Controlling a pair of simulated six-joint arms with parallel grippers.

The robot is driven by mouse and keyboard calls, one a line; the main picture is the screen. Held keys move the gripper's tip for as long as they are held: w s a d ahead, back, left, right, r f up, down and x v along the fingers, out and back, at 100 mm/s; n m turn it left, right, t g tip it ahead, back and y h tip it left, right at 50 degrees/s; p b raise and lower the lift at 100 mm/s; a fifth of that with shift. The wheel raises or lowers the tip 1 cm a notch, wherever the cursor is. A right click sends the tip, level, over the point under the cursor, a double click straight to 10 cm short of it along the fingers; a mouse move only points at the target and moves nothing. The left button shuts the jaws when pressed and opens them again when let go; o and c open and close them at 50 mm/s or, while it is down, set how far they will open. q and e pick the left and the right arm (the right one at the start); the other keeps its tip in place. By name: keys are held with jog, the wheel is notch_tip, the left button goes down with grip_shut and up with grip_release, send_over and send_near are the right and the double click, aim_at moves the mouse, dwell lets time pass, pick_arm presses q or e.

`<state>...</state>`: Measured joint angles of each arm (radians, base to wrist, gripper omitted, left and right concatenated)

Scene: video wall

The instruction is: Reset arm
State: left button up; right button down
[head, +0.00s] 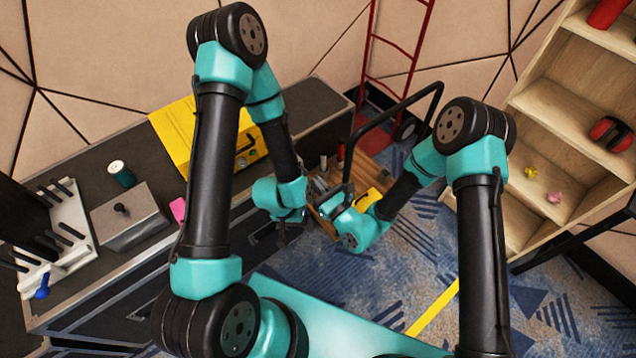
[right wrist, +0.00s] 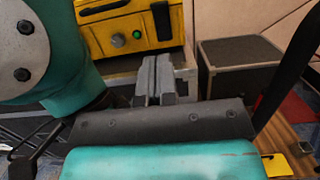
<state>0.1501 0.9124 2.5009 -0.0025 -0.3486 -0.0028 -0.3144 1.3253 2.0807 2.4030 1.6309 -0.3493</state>
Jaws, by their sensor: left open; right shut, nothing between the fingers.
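My left gripper (head: 284,238) hangs beside the front edge of the dark counter, its small fingers pointing down and open. It holds nothing that I can see. My right gripper (head: 319,187) is just to the right of it and a little higher, over the wooden cart. In the right wrist view the right gripper's grey fingers (right wrist: 155,78) are together, with nothing between them. The teal link of my left arm (right wrist: 60,70) fills the left of that view, close to the right gripper. Both arms are bent inward.
The dark counter (head: 88,168) bears a yellow case (head: 172,128), a grey metal box (head: 130,222), a green can (head: 121,174) and a white rack (head: 75,235). A wooden cart (head: 372,166) stands behind my right wrist. A wooden shelf (head: 565,100) stands at right. Carpet (head: 560,320) is clear below it.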

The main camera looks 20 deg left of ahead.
dwell(0.5)
jog(key=s+d+f+n+g+h, duration=0.4)
jog(key=s+d+n+g, duration=0.35)
jog(key=s+d, duration=0.2)
jog(key=s+d+f+n+g+h, duration=0.35)
jog(key=s+d+n+g, duration=0.25)
jog(key=s+d+g, duration=0.4)
jog(key=w+d+f+n+t+h, duration=0.2)
jog(key=d+f, duration=0.1)
jog(key=d, duration=0.5)
jog(key=w+d+f+n+t+h, duration=0.1)
jog(key=w+d+f+n+h, duration=0.15)
jog(key=d, duration=0.45)
jog(key=w+d+n+t+h, duration=0.1)
jog(key=w+d+n+t, duration=0.3)
jog(key=w+d, duration=0.3)
jog(key=shift+w+f+t+h, duration=0.15)
jog(key=shift+f+t+h, duration=0.15)
jog(key=shift+t, duration=0.35)
